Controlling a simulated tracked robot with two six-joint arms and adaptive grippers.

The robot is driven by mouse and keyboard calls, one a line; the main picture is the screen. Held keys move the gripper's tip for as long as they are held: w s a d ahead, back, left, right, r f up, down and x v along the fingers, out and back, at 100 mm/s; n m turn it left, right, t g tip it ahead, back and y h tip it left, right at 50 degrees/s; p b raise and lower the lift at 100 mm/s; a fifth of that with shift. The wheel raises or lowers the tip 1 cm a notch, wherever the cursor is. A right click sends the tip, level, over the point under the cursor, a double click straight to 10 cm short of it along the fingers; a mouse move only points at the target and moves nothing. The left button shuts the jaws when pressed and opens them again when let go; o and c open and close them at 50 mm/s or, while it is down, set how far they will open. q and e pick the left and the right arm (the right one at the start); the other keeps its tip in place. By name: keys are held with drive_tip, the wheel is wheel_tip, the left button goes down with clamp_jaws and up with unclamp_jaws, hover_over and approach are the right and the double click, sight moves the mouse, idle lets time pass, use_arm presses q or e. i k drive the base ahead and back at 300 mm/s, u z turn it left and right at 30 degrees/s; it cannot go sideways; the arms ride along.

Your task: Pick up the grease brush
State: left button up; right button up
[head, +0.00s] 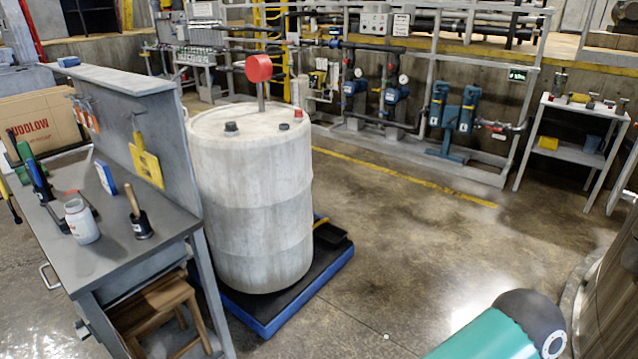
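A brush-like tool with a wooden handle (132,199) stands upright, slightly tilted, at the front right of the grey workbench (100,258). Its lower end is a dark, short cylinder (142,226); I cannot tell whether this is bristles or a small pot around them. It looks like the grease brush. A white jar (82,222) stands to its left. No gripper of mine shows in the head view. A teal and black arm part at the bottom right looks like mine, with its gripper out of the picture.
A blue block (106,178), a yellow scraper-like tool (146,165) on the bench's back panel and several handled tools are nearby. A large grey drum (250,210) on a blue-edged platform (290,300) stands right of the bench. A wooden stool (160,308) is under it. The middle floor is clear.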

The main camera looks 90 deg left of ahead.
sight(133, 201)
drive_tip(key=u, duration=0.1)
drive_tip(key=i, duration=0.25)
drive_tip(key=u, duration=2.7)
drive_tip(key=i, duration=0.25)
drive_tip(key=u, duration=1.7)
drive_tip(key=k, duration=0.6)
drive_tip(key=u, duration=0.4)
drive_tip(key=i, duration=1.7)
drive_tip(key=z, duration=0.45)
